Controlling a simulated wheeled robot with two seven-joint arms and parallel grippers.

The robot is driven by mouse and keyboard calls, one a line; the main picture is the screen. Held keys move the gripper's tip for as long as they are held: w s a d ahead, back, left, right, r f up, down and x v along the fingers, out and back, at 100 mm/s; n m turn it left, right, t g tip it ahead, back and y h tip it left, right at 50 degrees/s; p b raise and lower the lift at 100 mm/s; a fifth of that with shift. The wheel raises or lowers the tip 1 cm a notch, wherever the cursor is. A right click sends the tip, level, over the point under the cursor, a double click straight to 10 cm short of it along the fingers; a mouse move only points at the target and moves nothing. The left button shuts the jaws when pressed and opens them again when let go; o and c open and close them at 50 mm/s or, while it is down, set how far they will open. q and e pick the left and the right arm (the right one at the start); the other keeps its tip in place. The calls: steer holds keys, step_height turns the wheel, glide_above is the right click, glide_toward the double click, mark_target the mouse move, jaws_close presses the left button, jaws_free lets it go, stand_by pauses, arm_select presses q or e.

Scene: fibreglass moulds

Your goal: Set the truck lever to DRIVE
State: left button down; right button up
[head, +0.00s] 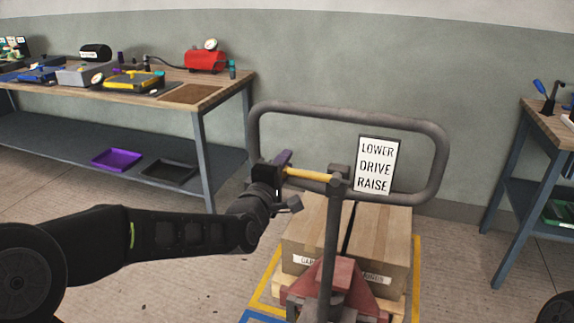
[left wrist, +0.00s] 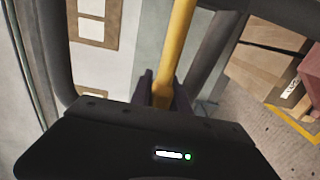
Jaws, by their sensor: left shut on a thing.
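The truck lever (head: 310,175) is a yellow bar on the pallet truck's grey handle (head: 350,107). It runs left from a pivot on the upright post and lies nearly level, its left end slightly higher. A white sign (head: 376,165) right of the pivot reads LOWER, DRIVE, RAISE from top to bottom. My left gripper (head: 282,171) is at the lever's left end, shut on it. In the left wrist view the lever (left wrist: 180,35) passes down between the dark fingers of the left gripper (left wrist: 161,92); its tip is hidden. My right gripper is out of view.
A cardboard box (head: 375,232) sits on the truck, behind the post. A workbench (head: 185,97) with tools stands at the back left, with a purple tray (head: 116,159) on its shelf. Another bench (head: 545,125) stands at the right.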

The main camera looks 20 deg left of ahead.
arm_select(q)
steer(key=shift+s, duration=0.1)
steer(key=c, duration=1.2)
jaws_free()
steer(key=shift+c, duration=0.2)
steer(key=shift+f, duration=0.1)
steer(key=shift+f, duration=0.1)
